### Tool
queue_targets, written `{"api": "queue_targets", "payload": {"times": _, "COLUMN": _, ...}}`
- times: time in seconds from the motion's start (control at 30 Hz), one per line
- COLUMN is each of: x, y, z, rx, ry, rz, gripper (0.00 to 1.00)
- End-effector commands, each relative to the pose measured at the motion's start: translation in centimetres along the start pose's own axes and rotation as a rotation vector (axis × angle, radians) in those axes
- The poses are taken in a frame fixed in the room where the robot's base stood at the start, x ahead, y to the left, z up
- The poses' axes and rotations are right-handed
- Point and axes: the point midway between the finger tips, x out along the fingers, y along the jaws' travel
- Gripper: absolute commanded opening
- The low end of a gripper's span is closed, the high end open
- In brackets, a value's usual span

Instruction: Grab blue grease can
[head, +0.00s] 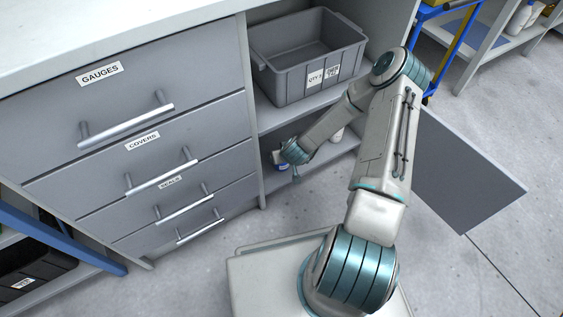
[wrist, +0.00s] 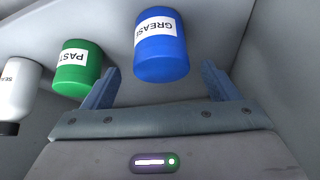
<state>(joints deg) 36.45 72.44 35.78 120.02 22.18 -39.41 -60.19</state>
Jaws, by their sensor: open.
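The blue grease can (wrist: 161,48), with a white label reading GREASE, is in the upper middle of the wrist view. My gripper (wrist: 160,70) is open, with one finger on each side of the can's near end. The can lies between or just beyond the fingertips, and I cannot tell whether either finger touches it. In the head view my arm reaches into the lower shelf (head: 318,158) of the open cabinet. A small blue and white patch (head: 281,163) shows there beside my wrist, too small to name surely. My fingers are mostly hidden in that view.
A green paste can (wrist: 79,70) stands close left of the blue can, near my left finger. A white bottle (wrist: 17,92) is farther left. A grey bin (head: 290,92) sits on the shelf above. The cabinet door (head: 465,175) hangs open at right; drawers are at left.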

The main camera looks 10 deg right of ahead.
Motion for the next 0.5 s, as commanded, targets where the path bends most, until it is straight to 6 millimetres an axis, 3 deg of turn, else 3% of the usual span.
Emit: {"api": "queue_targets", "payload": {"times": 0.5, "x": 5.2, "y": -0.2, "z": 0.3, "rx": -0.001, "ry": 0.000, "rz": -0.002, "gripper": 0.81}}
